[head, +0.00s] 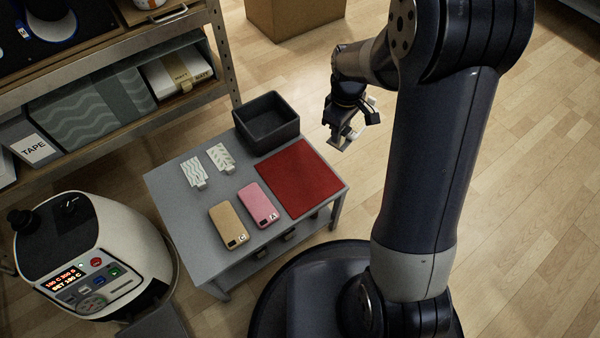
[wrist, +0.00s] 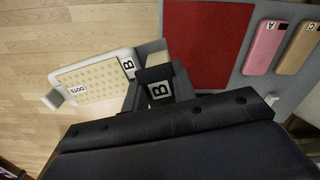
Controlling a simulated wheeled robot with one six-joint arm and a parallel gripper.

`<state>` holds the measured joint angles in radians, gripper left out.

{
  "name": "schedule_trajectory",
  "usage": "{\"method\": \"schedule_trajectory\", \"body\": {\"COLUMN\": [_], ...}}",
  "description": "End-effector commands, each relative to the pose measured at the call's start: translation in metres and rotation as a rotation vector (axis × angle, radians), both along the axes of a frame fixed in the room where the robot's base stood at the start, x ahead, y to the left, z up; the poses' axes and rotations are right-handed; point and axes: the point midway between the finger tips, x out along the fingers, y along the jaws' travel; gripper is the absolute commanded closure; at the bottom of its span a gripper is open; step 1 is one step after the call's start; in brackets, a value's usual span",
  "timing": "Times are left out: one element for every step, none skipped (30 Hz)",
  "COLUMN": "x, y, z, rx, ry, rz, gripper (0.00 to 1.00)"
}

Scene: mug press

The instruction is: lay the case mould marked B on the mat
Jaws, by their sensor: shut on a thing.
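In the head view my gripper (head: 345,138) hangs over the floor, right of the table, with the mould small and partly hidden. The red mat (head: 300,178) lies bare on the table's right side and shows in the wrist view (wrist: 205,45).
The grey table (head: 185,220) also bears a tan case C (head: 228,222), a pink case A (head: 258,203), two patterned sheets (head: 193,170) and a black bin (head: 267,125) at the back. A shelf (head: 130,70) stands behind; a press (head: 85,255) stands left.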

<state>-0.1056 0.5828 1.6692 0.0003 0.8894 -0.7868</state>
Motion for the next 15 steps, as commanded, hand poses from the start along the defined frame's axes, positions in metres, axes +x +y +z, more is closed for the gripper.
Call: {"method": "schedule_trajectory", "body": {"x": [-0.003, -0.005, -0.007, -0.009, -0.010, -0.012, -0.014, -0.016, -0.019, -0.020, -0.022, -0.025, -0.027, -0.028, -0.031], "y": [0.005, 0.007, 0.010, 0.013, 0.015, 0.018, 0.021, 0.023, 0.026, 0.028, 0.031, 0.033, 0.036, 0.038, 0.040], "z": [0.000, -0.001, -0.003, -0.004, -0.005, -0.006, -0.007, -0.008, -0.009, -0.010, -0.011, -0.013, -0.014, -0.014, -0.015], "rx": [0.000, 0.000, 0.000, 0.000, 0.000, 0.000, 0.001, 0.000, 0.000, 0.000, 0.000, 0.001, 0.001, 0.000, 0.000], "ry": [0.000, 0.000, 0.001, 0.001, 0.000, 0.000, 0.001, 0.001, 0.000, 0.000, 0.000, 0.000, 0.000, 0.000, 0.000], "rz": [0.084, 0.137, 0.209, 0.263, 0.317, 0.389, 0.442, 0.497, 0.569, 0.622, 0.676, 0.748, 0.800, 0.851, 0.915], "gripper": [1.00, 1.00, 1.00, 1.00, 1.00, 1.00, 1.00, 1.00, 1.00, 1.00, 1.00, 1.00, 1.00, 1.00, 1.00]}}
